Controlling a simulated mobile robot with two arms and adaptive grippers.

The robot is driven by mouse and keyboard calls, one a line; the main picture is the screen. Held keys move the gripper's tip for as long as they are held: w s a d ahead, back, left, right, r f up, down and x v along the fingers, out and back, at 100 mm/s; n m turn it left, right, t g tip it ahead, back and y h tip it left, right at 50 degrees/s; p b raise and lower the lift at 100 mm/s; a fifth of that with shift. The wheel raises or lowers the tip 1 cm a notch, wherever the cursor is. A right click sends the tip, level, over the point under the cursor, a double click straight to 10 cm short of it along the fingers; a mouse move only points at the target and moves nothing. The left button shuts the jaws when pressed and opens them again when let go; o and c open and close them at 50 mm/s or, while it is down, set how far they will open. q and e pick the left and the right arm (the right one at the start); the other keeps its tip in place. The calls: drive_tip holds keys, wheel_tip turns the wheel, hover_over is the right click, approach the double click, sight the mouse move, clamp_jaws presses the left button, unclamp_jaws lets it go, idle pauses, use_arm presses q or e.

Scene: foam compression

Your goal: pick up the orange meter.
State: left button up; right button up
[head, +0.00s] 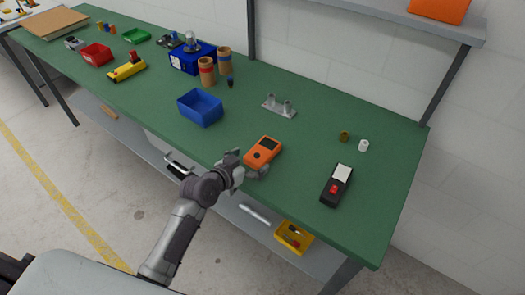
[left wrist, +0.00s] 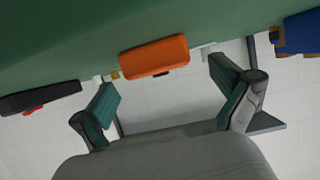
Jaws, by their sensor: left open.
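The orange meter (head: 263,151) lies on the green table near its front edge, with a dark screen on its upper face. In the left wrist view the meter (left wrist: 154,57) shows ahead of the fingers, between them across the picture. My left gripper (head: 243,168) is at the table's front edge, just beside the near side of the meter. In the left wrist view my left gripper (left wrist: 167,92) is open, its fingers spread wide with nothing between the pads. Part of it is hidden by the wrist in the head view. My right gripper is not in view.
A black device with a red button (head: 336,187) lies right of the meter on the green table (head: 300,185). A blue bin (head: 201,107) stands to the left, and a metal plate with posts (head: 279,106) lies behind. A yellow bin (head: 293,236) sits on the lower shelf.

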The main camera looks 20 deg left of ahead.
sight(255, 158)
use_arm(q)
drive_tip(key=x, duration=0.3)
drive_tip(key=shift+w+d+f, duration=0.1)
drive_tip(key=shift+w, duration=0.05)
drive_tip(key=shift+c, duration=0.3)
drive_tip(key=shift+c, duration=1.3)
drive_tip(key=c, duration=1.1)
